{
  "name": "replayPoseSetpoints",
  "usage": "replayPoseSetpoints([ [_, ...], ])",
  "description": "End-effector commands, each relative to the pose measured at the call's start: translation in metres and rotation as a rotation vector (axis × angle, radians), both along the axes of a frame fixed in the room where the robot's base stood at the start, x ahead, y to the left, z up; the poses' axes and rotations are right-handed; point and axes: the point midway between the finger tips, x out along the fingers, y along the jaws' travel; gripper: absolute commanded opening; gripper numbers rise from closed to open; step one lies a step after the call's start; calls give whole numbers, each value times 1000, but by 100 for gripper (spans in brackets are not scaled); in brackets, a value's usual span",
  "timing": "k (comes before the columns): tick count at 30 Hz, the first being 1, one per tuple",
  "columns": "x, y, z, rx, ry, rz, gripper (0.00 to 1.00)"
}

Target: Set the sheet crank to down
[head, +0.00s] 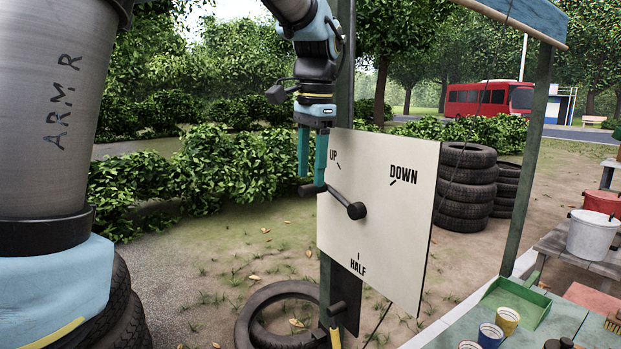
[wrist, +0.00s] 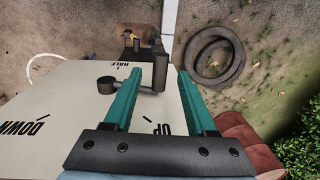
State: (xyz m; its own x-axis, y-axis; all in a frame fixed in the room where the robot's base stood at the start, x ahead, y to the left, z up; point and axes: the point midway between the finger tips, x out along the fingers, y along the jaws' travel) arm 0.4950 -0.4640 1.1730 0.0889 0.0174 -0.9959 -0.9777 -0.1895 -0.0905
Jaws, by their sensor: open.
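The sheet crank (head: 343,199) is a dark arm on a white panel (head: 400,240) marked UP, DOWN and HALF. Its round hub (head: 357,211) is at the panel's middle, and the arm points up-left, toward the UP side. Its handle (head: 310,190) sticks out at the arm's end. My gripper (head: 312,180) is open, its two teal fingers pointing down at the handle. In the wrist view the handle (wrist: 160,73) appears between the fingertips (wrist: 159,80), with gaps at both sides. Whether the fingers touch it is unclear.
A green post (head: 345,80) stands behind the panel. Stacked tyres (head: 467,186) are behind it, and a loose tyre (head: 285,305) lies on the ground below. A table with a green tray (head: 515,300) and cups is at the lower right. The space left of the panel is open.

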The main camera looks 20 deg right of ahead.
Motion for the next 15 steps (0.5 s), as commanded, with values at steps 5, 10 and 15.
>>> replayPoseSetpoints([
  [5,1,0,-19,1,1,1,57],
  [10,2,0,-25,0,0,1,57],
  [15,2,0,-25,-1,0,1,57],
])
